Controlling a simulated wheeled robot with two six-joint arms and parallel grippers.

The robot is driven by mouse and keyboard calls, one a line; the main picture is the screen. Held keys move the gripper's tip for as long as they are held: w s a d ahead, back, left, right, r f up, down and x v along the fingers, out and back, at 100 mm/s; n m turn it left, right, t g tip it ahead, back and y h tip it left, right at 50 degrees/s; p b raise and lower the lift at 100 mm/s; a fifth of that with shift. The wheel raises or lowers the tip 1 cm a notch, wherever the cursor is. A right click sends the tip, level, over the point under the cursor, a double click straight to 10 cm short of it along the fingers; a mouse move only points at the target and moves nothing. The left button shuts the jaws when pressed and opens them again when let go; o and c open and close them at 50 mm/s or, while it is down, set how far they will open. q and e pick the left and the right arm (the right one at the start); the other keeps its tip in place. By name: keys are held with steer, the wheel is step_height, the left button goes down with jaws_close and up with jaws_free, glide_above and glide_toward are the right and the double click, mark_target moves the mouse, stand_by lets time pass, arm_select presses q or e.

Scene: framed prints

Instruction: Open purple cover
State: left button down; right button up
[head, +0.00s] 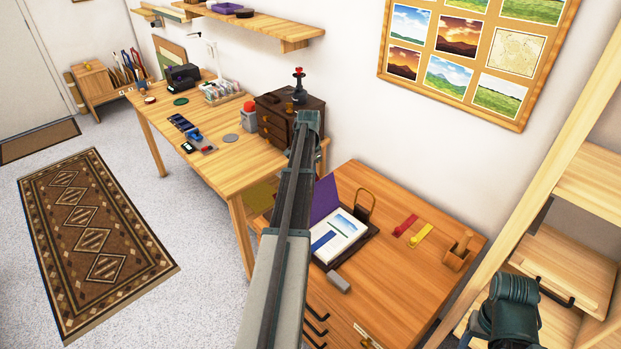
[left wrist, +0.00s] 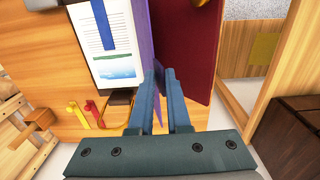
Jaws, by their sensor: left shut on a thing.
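The purple cover (head: 325,201) stands raised at the left edge of a dark tray-like base (head: 374,231) on the orange-brown desk. A white page with a landscape picture and a blue strip (head: 323,240) lies exposed beside it. In the left wrist view, the purple cover (left wrist: 153,55) shows almost edge-on between the fingers of my left gripper (left wrist: 165,98), which is shut on it. A dark red panel (left wrist: 187,45) stands just to its right. In the head view my left arm hides its gripper and part of the cover's left side. My right gripper is not in view.
A grey block (head: 339,284) lies in front. A dark drawer box (head: 272,118) stands on the table behind.

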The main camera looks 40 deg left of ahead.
arm_select(q)
steer(key=c, duration=1)
jaws_free()
steer(key=shift+a, duration=0.1)
steer(key=shift+r, duration=0.15)
step_height(320, 180, up, 14)
steer(key=p, duration=1.4)
steer(key=shift+a+f, duration=0.15)
steer(key=shift+f, duration=0.05)
